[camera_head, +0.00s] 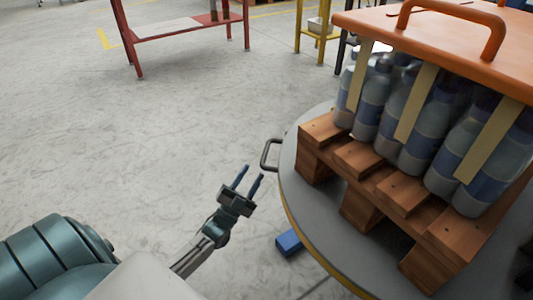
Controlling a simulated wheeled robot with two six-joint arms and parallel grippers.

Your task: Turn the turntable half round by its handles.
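The turntable (297,213) is a round grey plate with a yellow edge at the right of the head view, partly cut off by the frame. A dark loop handle (268,155) sticks out from its left rim. My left gripper (249,178) is just below and left of this handle in the picture, with its two fingers apart and nothing between them. It does not appear to touch the handle. The other handles of the turntable are hidden or out of frame. My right gripper is not in view.
A wooden pallet (372,184) on the turntable carries several blue-labelled bottles (369,105) under an orange cover (440,40) with a bar handle. A blue block (288,242) is low by the turntable's edge. A red stand (180,30) is at the back; the floor at left is clear.

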